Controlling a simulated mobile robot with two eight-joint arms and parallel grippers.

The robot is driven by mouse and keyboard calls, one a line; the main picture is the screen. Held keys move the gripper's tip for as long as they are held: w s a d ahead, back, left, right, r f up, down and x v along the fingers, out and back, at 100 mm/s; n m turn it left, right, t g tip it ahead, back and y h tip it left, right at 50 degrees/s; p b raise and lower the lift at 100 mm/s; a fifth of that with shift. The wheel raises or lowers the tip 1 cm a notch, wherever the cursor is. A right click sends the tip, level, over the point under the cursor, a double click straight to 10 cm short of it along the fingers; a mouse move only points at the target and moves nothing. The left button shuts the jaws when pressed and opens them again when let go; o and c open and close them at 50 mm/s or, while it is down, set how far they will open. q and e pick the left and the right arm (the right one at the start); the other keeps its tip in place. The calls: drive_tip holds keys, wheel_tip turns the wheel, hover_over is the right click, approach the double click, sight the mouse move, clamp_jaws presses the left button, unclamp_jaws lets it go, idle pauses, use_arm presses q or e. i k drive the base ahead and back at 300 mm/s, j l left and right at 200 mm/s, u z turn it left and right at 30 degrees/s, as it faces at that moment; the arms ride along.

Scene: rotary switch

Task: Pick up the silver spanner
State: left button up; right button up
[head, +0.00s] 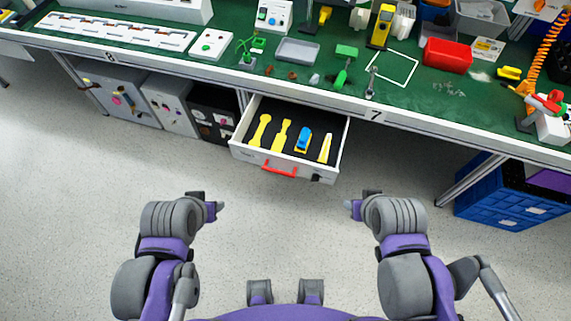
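A slim silver-grey tool that looks like the silver spanner (371,84) is on the green bench top (445,105), close to the front edge above the 7 mark. It is small in view, and I cannot tell whether it lies flat. My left gripper (219,205) is low in front of the bench, to the left of the open drawer and apart from everything. My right gripper (351,206) is at a similar height, below and right of the drawer. Both are far from the spanner and look empty. Their fingers are too small to judge.
An open drawer (239,155) with a red handle juts out below the bench, holding yellow tools and a blue-and-yellow one. A green-handled tool (342,76), a white square outline (408,69) and a red bin (447,54) surround the spanner. The floor in front is clear.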

sight(373, 70)
drive_tip(key=i+l+u, duration=0.1)
drive_tip(key=l+u, duration=0.25)
drive_tip(key=l, duration=0.25)
drive_tip(key=l+u, duration=0.35)
drive_tip(key=l, duration=0.2)
drive_tip(key=l+u, duration=0.35)
drive_tip(key=l, duration=0.25)
